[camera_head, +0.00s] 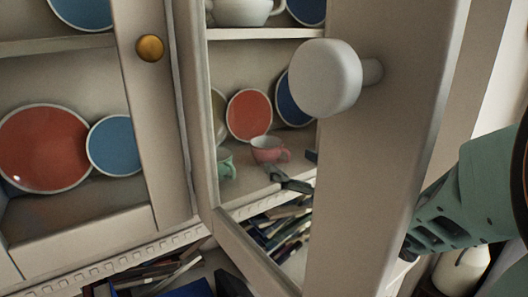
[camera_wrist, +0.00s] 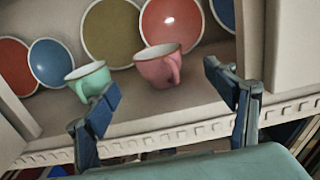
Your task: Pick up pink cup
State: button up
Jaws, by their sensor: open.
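In the head view only part of my gripper (camera_head: 290,178) shows, just right of and below the cup; the door hides the rest.
A green cup (camera_wrist: 88,78) stands left of the pink cup, near my left finger. Several plates lean behind, including a red plate (camera_wrist: 172,20) and an olive plate (camera_wrist: 112,32). The door (camera_head: 375,150) with its white knob (camera_head: 322,78) stands open beside my arm. Books (camera_head: 280,228) lie below.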

jog(key=p+x, duration=0.2)
jog(key=x, duration=0.6)
jog(key=shift+w+a, duration=0.15)
jog(key=shift+a, duration=0.2)
jog(key=c, duration=1.3)
